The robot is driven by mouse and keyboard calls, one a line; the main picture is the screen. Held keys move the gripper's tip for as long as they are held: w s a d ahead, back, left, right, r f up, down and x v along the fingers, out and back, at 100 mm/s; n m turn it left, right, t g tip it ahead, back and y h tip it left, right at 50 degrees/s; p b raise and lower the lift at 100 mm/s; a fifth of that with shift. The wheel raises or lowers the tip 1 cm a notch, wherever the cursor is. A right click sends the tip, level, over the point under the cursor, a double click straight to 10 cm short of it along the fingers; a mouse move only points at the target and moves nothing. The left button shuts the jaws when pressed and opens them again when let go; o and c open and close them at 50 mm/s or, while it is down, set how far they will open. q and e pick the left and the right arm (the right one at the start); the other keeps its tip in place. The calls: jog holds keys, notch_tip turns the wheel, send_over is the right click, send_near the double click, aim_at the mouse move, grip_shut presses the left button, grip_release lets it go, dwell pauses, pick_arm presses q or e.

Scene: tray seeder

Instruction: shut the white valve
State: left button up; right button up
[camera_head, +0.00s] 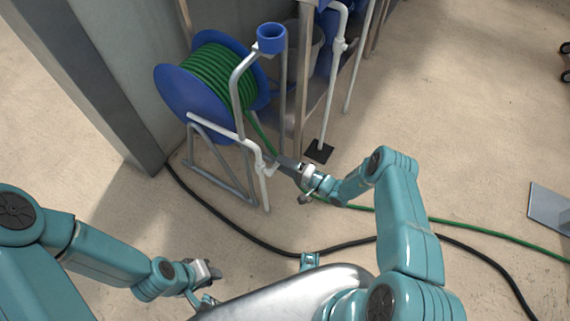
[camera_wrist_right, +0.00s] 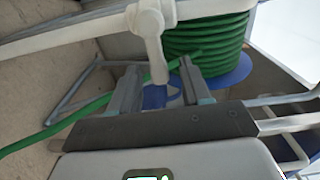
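The white valve (camera_head: 267,168) sits on a white pipe beside the hose reel, and it also shows in the right wrist view (camera_wrist_right: 151,22). Its white handle (camera_wrist_right: 156,62) points down in that view, towards my right gripper. My right gripper (camera_head: 279,164) is at the valve. In the wrist view its two fingers (camera_wrist_right: 159,72) stand apart, one on each side of the handle's end, with gaps visible. My left gripper (camera_head: 206,277) is low at the left, far from the valve, and its fingers are too small to read.
A blue reel (camera_head: 181,99) with green hose (camera_head: 220,74) stands behind the valve on a grey metal frame (camera_head: 206,181). A second white pipe with a fitting (camera_head: 339,46) stands farther back. A black cable (camera_head: 209,212) and green hose cross the floor. The right floor is mostly clear.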

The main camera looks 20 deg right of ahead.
jog(key=p+v, duration=0.2)
jog(key=v, duration=1.4)
jog(key=shift+d, duration=0.15)
jog(key=shift+s+f, duration=0.1)
